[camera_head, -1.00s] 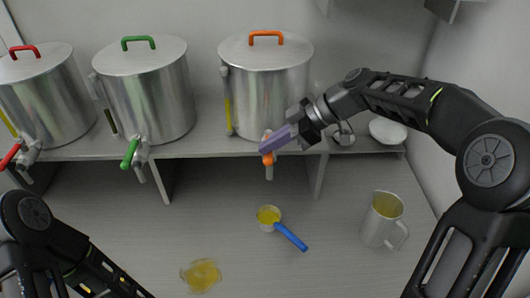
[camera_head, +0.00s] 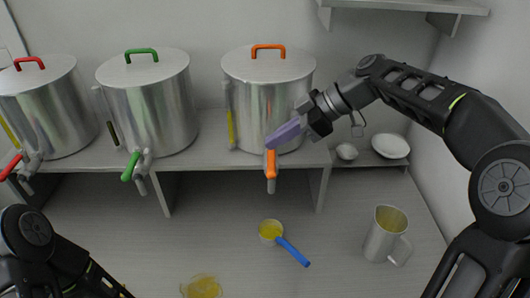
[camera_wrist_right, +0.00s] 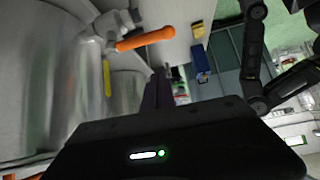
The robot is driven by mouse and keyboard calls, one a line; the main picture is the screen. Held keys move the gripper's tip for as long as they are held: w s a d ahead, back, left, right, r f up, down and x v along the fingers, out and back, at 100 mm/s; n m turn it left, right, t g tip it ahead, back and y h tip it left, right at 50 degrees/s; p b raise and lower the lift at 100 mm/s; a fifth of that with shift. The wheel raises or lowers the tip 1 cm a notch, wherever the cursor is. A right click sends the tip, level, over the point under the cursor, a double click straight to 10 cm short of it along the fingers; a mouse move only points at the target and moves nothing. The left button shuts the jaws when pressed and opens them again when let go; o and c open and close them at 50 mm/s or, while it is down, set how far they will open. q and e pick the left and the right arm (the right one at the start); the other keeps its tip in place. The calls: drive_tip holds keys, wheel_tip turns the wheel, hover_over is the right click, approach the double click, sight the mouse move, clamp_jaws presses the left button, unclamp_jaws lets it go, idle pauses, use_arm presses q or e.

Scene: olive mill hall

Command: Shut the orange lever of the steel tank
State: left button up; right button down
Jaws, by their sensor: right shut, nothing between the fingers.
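The steel tank (camera_head: 266,95) with an orange lid handle stands at the right end of a shelf. Its orange lever (camera_head: 270,164) shows in front of the spout, lined up with it in the head view. In the right wrist view the orange lever (camera_wrist_right: 145,39) sticks out from its tap, apart from the fingers. My right gripper (camera_head: 270,143) has purple fingers, shut and empty, close to the lever's upper end; whether they touch is unclear in the head view. The fingers look dark in the wrist view (camera_wrist_right: 157,92). My left gripper is out of view.
Two more steel tanks, with a green lever (camera_head: 130,166) and a red lever (camera_head: 11,167), stand to the left. Below are a blue-handled scoop (camera_head: 291,251), a metal jug (camera_head: 382,238) and a yellow puddle (camera_head: 201,287). Bowls (camera_head: 391,146) sit on the right shelf.

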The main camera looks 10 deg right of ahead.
drive_tip(key=v, duration=0.4)
drive_tip(key=shift+w+d+r, duration=0.1)
drive_tip(key=shift+r, duration=0.05)
